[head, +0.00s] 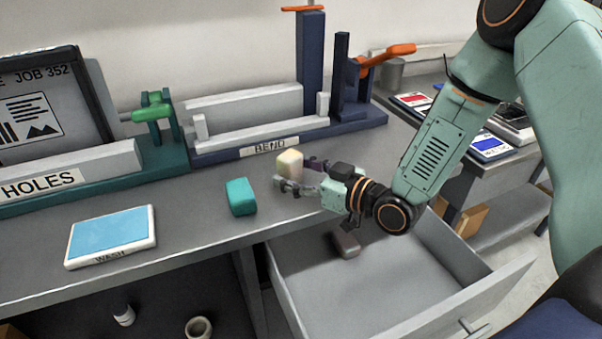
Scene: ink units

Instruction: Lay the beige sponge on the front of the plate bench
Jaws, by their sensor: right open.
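The beige sponge (290,164) is a small pale block on the grey bench (190,223), in front of the BEND station. My right gripper (291,186) is open, reaching in from the right with its fingers at the sponge's lower front. I cannot tell whether the fingers touch the sponge or whether it rests on the bench. A teal block (241,197) lies on the bench just left of the gripper. My left gripper is not in view.
An open grey drawer (480,310) juts out below my right arm, with a small dark block (346,244) inside. A blue-topped WASH tray (110,235) lies front left. The HOLES station (150,160) and BEND station (280,130) line the back.

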